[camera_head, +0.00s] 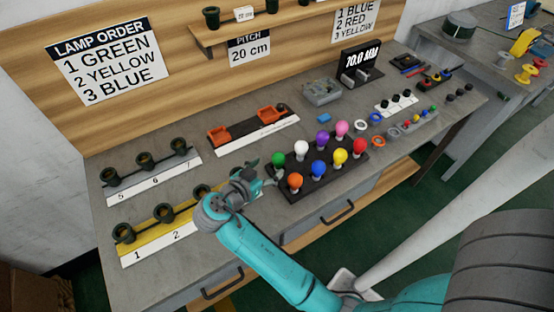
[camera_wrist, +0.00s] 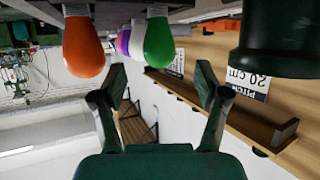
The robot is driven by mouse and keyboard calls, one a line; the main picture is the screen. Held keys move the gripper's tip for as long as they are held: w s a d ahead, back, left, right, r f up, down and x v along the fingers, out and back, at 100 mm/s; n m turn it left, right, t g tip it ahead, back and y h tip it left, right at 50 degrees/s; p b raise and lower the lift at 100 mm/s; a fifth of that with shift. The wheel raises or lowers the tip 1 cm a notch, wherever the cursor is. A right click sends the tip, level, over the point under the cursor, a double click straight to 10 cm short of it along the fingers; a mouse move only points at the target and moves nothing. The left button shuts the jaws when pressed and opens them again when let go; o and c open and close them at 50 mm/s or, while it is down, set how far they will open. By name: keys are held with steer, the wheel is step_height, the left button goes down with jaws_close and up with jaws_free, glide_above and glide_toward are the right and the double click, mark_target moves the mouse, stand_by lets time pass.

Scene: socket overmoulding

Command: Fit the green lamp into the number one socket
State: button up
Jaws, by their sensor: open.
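The green lamp (camera_head: 278,159) stands upright at the left end of the back row in a black lamp rack (camera_head: 290,190). My gripper (camera_head: 266,183) is just left of the rack, close to the green lamp. In the wrist view, which is upside down, my open, empty fingers (camera_wrist: 160,75) point towards the green lamp (camera_wrist: 159,42); it shows between them, apart from both. The number one socket (camera_head: 123,233) is a dark cup at the left end of the yellow strip (camera_head: 152,238), and looks empty. My arm partly hides the strip's right end.
The orange lamp (camera_head: 295,181) stands near the green one, and it shows in the wrist view (camera_wrist: 83,48). A white lamp (camera_head: 301,149) is behind to the right. A dark cup (camera_wrist: 275,40) is close on the wrist view's right. A sign (camera_head: 108,60) reads 1 green, 2 yellow, 3 blue.

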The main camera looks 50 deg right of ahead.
mark_target(275, 162)
steer(key=shift+x, duration=3.5)
steer(key=shift+s+d+r, duration=0.1)
steer(key=c, duration=1.2)
